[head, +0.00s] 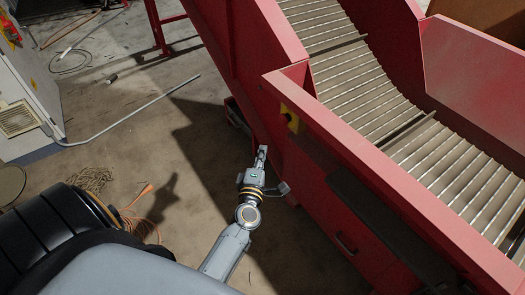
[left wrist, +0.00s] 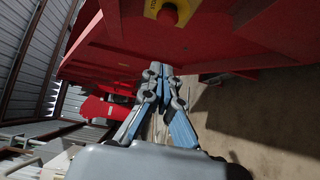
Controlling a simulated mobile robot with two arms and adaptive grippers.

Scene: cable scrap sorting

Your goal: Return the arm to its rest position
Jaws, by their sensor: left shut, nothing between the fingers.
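My left arm reaches forward from the bottom middle of the head view. Its gripper (head: 262,158) is over the floor beside the red side wall of the conveyor (head: 330,135). In the left wrist view the two fingers of the left gripper (left wrist: 158,72) come together at the tips, with nothing between them. Behind the fingers is the red side of the machine (left wrist: 110,55). Whether the fingertips touch the machine I cannot tell. My right gripper does not show in either view.
A yellow switch box (head: 289,118) is on the conveyor's side; the left wrist view shows a red stop button (left wrist: 168,14). A grey cabinet (head: 30,95) stands at left.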

